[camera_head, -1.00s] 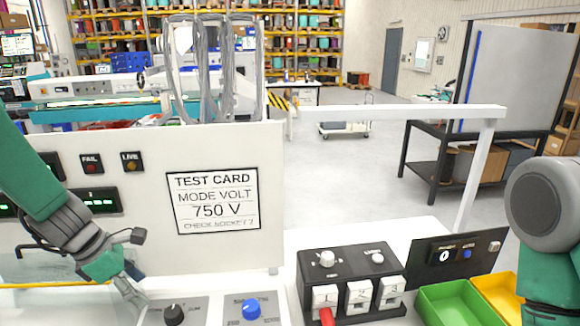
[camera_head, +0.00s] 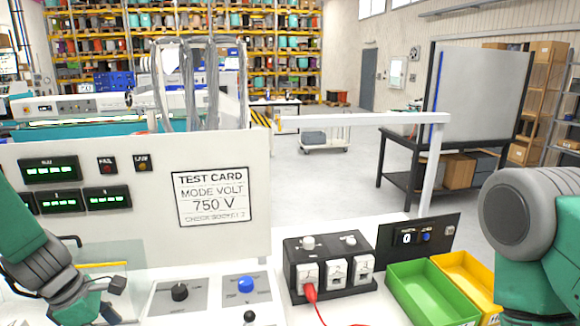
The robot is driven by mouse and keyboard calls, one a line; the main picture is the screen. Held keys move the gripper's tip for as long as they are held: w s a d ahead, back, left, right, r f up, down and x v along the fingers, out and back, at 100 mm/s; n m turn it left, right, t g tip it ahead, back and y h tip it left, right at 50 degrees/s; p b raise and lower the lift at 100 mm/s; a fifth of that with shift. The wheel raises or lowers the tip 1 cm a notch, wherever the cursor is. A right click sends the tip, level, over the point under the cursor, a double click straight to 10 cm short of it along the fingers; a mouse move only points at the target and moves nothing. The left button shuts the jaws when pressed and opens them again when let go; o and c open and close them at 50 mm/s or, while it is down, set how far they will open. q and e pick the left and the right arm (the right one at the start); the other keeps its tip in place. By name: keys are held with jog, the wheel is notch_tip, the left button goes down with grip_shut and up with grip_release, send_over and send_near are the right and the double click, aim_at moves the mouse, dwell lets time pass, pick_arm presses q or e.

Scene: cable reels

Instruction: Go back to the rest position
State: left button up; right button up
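My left gripper (camera_head: 101,300) is at the lower left, in front of the white test panel (camera_head: 130,232). Its fingers are partly cut off and I cannot tell how far apart they are. My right arm is at the right edge, and its gripper is out of the picture. A test card (camera_head: 211,197) on the panel reads MODE VOLT 750 V. A black socket block (camera_head: 330,270) has a red plug (camera_head: 309,291) in its left socket, with a red lead running down.
A black knob (camera_head: 180,292) and a blue knob (camera_head: 246,285) sit on the bench. A green bin (camera_head: 432,292) and a yellow bin (camera_head: 468,276) stand at the right, close to my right arm. A white frame post (camera_head: 430,170) rises behind the socket block.

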pick_arm(q)
jog(key=s+f+m+g+y, duration=0.3)
jog(key=s+f+m+y, duration=0.1)
jog(key=s+f+m, duration=0.75)
jog(key=s+d+f+m+h, duration=0.1)
jog(key=s+d+f+m, duration=0.25)
jog(key=s+m, duration=0.35)
jog(key=s+d+f+m+h, duration=0.1)
jog(key=s+d+f+m, duration=0.3)
jog(key=s, duration=0.5)
notch_tip(320, 180, down, 17)
jog(key=w+m+t+b, duration=0.1)
jog(key=w+b, duration=0.2)
jog(key=b, duration=1.6)
jog(key=shift+d+r+m+t+y, duration=0.15)
jog(key=shift+m+t+y, duration=0.15)
jog(key=shift+m+y, duration=0.1)
pick_arm(e)
notch_tip(320, 180, down, 19)
jog(key=shift+w, duration=0.3)
pick_arm(q)
jog(key=shift+w, duration=0.1)
